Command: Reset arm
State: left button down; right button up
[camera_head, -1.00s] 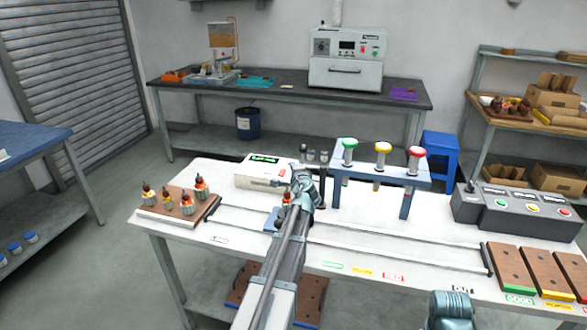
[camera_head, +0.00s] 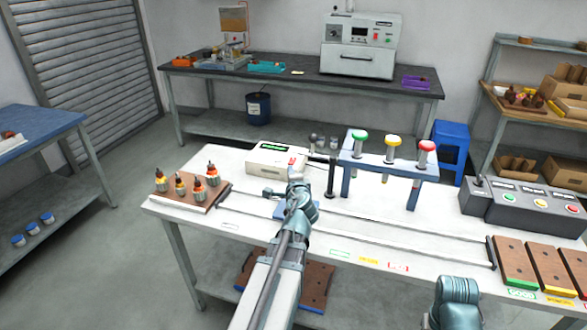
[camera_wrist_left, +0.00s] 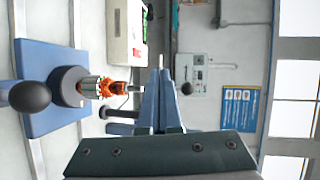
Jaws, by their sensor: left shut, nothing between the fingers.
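My left gripper (camera_head: 295,176) is above the middle of the white table, with its fingers pointing toward the back of the room. In the left wrist view its fingers (camera_wrist_left: 155,97) are together, with nothing between them. An armature with an orange top and silver body (camera_wrist_left: 98,87) sits in a round grey holder on a blue base (camera_wrist_left: 35,112), left of the fingers and apart from them. In the head view the blue base (camera_head: 281,212) shows partly behind my left arm, and that armature is hidden. My right gripper is not in view; only part of my right arm shows.
Several armatures stand on a wooden board (camera_head: 212,205) at the table's left. A white tester (camera_head: 266,158), a dark post (camera_head: 331,178) and a blue lamp stand (camera_head: 385,166) are nearby. A control box (camera_head: 520,208) and wooden trays (camera_head: 516,264) are at the right.

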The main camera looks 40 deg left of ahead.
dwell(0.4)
pick_arm(q)
jog(key=s+d+f+n+g+h+p, duration=0.1)
jog(key=s+d+f+n+g+h, duration=0.15)
jog(key=d, duration=0.45)
jog(key=s+d+f+n+g+h+p, duration=0.1)
jog(key=d+f, duration=0.3)
jog(key=d, duration=0.4)
jog(key=s+d+f+n+g+h+p, duration=0.1)
jog(key=d+f+n+g+h, duration=0.15)
jog(key=d, duration=0.45)
jog(key=s+d+f+g+h+p, duration=0.1)
jog(key=s+d+g, duration=0.2)
jog(key=s+d, duration=0.4)
jog(key=s+d+f+g+h+p, duration=0.1)
jog(key=s+d+f+g+h, duration=0.1)
jog(key=s+d, duration=0.6)
jog(key=d, duration=0.4)
jog(key=shift+f+g+h, duration=0.3)
jog(key=shift+g, duration=0.1)
